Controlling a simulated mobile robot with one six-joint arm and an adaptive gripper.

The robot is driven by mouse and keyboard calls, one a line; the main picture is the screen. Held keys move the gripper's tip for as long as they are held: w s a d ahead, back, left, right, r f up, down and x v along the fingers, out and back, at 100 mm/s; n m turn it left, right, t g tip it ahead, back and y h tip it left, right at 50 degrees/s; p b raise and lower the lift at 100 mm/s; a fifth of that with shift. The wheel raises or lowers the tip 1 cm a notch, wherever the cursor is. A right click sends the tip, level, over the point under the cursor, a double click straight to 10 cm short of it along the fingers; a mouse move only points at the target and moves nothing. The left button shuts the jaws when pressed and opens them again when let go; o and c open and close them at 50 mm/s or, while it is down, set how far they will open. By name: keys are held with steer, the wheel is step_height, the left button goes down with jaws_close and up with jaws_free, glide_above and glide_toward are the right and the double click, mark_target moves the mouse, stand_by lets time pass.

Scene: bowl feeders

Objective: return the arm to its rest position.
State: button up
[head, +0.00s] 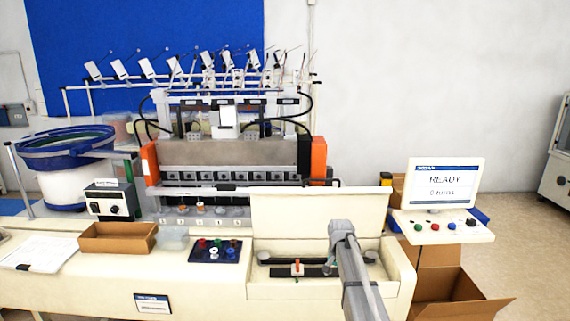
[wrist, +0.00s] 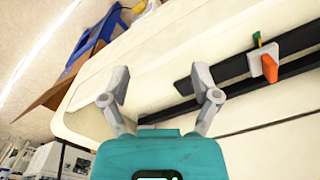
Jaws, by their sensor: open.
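My gripper (wrist: 160,80) shows in the wrist view with its two grey fingers spread apart and nothing between them. It hangs over the cream machine bed, to the left of two dark rails (wrist: 245,85). A small orange and white clamp (wrist: 265,65) sits on the rails, apart from the fingers. In the head view, my grey arm reaches in from the lower right over the bed's right end. The gripper itself cannot be made out there. The clamp (head: 297,268) also shows there, in the recess left of my arm.
A raised cream lid (head: 305,215) stands behind the recess. A monitor (head: 444,187) reading READY stands on a button panel (head: 440,228) to the right. Open cardboard boxes (head: 455,295) lie below it. A brown tray (head: 117,238) and a dark parts mat (head: 215,262) are on the left.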

steer(key=s+f+n+b, duration=0.3)
steer(key=s+f+b, duration=0.1)
steer(key=s, duration=1)
steer(key=s+f+n+b, duration=0.3)
steer(key=s+f+b, duration=0.2)
steer(key=s, duration=0.9)
steer(key=shift+a, duration=0.4)
steer(key=shift+f, duration=0.1)
